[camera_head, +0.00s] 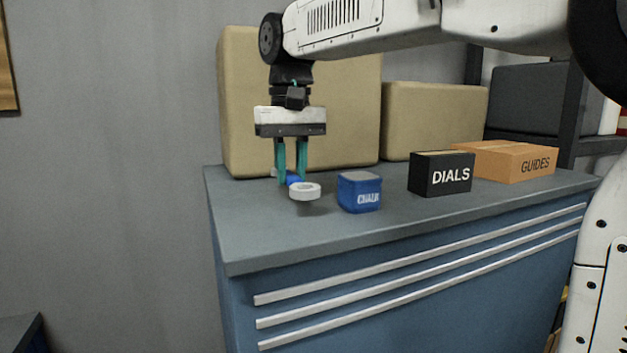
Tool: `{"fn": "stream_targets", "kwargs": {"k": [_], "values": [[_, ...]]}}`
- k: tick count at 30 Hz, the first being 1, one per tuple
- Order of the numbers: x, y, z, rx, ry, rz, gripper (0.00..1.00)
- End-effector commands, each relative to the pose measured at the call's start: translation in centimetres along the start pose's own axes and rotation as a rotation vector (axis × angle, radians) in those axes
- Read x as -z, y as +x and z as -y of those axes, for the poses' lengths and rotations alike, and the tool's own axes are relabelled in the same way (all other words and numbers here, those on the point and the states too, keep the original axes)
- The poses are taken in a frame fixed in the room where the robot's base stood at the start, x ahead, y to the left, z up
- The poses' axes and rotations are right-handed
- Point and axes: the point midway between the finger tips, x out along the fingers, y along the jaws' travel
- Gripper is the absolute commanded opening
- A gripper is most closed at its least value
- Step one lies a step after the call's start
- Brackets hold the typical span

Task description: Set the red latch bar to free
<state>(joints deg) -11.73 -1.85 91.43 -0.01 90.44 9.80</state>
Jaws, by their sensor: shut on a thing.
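No red latch bar can be made out in the head view. My gripper (290,176) points down above the left part of the grey worktop (263,236). Its teal fingers are shut on a small blue and white piece (305,191). The piece has a blue middle between the fingertips and a white round end toward the front. A little white also shows behind the left finger. A shadow lies below the piece, and it seems to be just above the worktop. The fingers hide part of it.
A blue chalk block (360,193) stands just right of my gripper. Farther right are a black DIALS box (441,174) and an orange GUIDES box (515,162). Large tan blocks (350,110) stand behind. The worktop's front left is clear.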

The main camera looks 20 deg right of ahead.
Motion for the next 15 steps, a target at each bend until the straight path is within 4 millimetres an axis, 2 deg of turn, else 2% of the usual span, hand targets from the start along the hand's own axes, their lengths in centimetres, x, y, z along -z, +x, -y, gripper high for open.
{"fn": "stream_targets", "kwargs": {"k": [2,8,15], "values": [[0.3,0.4,-0.9,0.000,0.003,-0.002,0.00],[0.7,1.0,-1.9,0.000,0.002,-0.001,0.00],[1.4,3.0,-4.3,0.000,0.001,-0.001,0.00]]}}
